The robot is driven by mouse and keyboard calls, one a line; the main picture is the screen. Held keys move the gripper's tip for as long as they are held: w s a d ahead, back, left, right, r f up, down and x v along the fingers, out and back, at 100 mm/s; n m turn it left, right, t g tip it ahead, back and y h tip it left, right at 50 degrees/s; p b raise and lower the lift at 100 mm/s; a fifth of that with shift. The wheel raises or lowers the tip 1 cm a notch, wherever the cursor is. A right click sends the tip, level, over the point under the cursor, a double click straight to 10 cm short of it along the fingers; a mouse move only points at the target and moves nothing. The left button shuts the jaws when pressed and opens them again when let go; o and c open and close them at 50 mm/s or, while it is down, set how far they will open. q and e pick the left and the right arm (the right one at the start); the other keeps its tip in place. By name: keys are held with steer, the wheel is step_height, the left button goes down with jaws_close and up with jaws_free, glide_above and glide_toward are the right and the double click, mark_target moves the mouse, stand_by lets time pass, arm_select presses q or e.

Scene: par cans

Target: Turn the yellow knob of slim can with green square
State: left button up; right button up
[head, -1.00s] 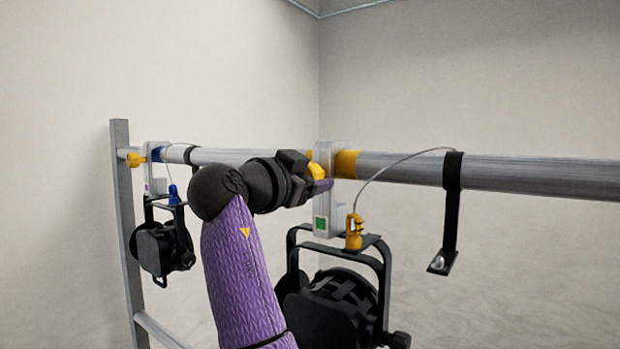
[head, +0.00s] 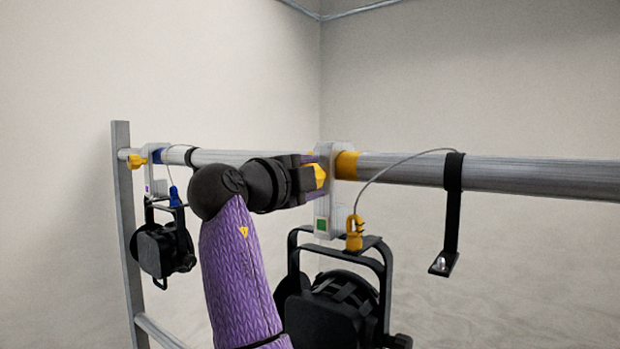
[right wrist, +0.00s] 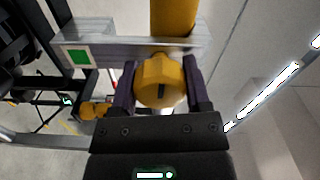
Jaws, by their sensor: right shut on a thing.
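The can with the green square (head: 337,299) hangs from the pipe by a grey clamp (head: 341,212). The green square (head: 321,225) is on the clamp's lower part and also shows in the right wrist view (right wrist: 78,57). The yellow knob (head: 319,176) is on the clamp's left side. In the right wrist view the knob (right wrist: 160,82) sits between the two purple-dark fingers. My right gripper (head: 312,178) is shut on the knob. The clamp hides nothing of the knob's front in the wrist view. My left gripper is not in view.
A second can (head: 163,250) with a yellow knob (head: 137,161) and a blue clip hangs farther left. A grey pipe (head: 520,177) runs across, with a black hanging strap (head: 452,210) at right. A safety cable loops from the yellow clip (head: 354,234).

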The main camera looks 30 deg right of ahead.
steer(key=m, duration=0.5)
steer(key=shift+m, duration=0.3)
steer(key=m, duration=0.5)
steer(key=shift+m, duration=0.3)
steer(key=o, duration=1.3)
steer(key=b+v, duration=0.3)
steer(key=v, duration=0.7)
steer(key=shift+b, duration=0.3)
